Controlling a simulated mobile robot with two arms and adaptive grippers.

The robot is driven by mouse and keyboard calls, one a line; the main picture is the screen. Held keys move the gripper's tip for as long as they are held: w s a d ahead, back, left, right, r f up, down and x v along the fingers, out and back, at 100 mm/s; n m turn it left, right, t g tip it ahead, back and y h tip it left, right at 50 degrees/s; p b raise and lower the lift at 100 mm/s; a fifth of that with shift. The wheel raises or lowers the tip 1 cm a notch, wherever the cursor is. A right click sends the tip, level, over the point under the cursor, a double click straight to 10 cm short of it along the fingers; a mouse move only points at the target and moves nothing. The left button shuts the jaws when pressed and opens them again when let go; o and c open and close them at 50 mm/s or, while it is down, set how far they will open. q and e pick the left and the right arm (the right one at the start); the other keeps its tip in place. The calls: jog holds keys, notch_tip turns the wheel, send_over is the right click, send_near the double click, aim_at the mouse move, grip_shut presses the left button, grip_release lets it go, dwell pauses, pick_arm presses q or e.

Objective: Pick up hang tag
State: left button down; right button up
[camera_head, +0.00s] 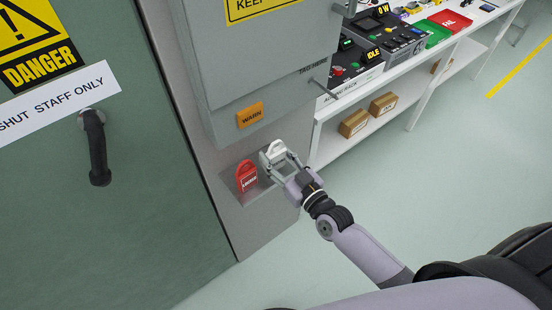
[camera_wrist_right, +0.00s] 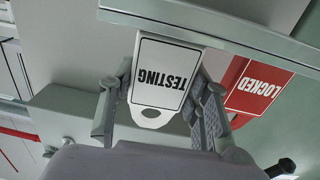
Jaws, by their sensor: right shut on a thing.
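A white hang tag (camera_wrist_right: 160,75) reads TESTING, upside down in the right wrist view, with a hole in its near end. In the head view the white tag (camera_head: 277,148) stands at the small metal ledge under the grey cabinet. My right gripper (camera_wrist_right: 160,108) has its fingers on both sides of the tag and is shut on it. The right gripper (camera_head: 275,162) also shows in the head view. A red tag (camera_wrist_right: 256,88) reading LOCKED is beside the white one; it stands on the ledge in the head view (camera_head: 245,176). My left gripper is not in view.
The metal ledge (camera_head: 231,181) sits below the grey cabinet (camera_head: 262,60) with an orange WARN label (camera_head: 250,114). A green door with a black handle (camera_head: 96,150) is at left. A white bench with boxes (camera_head: 354,123) stands at right. Floor at right is clear.

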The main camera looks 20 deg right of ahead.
aim_at(276, 144)
notch_tip(276, 144, up, 5)
jog(key=shift+r, duration=0.2)
jog(key=b+v, duration=0.3)
jog(key=v, duration=1.6)
jog(key=shift+s+d+r+b, duration=0.2)
jog(key=shift+d+r+b, duration=0.1)
jog(key=shift+d, duration=0.1)
jog(key=w+d+r+m+h+p, duration=0.2)
jog(key=w+d+r+h+p, duration=0.2)
jog(key=w+d+r+p, duration=0.8)
jog(key=w+a+f, duration=0.5)
jog(key=w+a, duration=0.1)
jog(key=w, duration=0.1)
jog(key=shift+w+f+m+t+p, duration=0.2)
jog(key=shift+w+m+t+p, duration=0.1)
jog(key=shift+w+t+p, duration=0.1)
dwell(0.4)
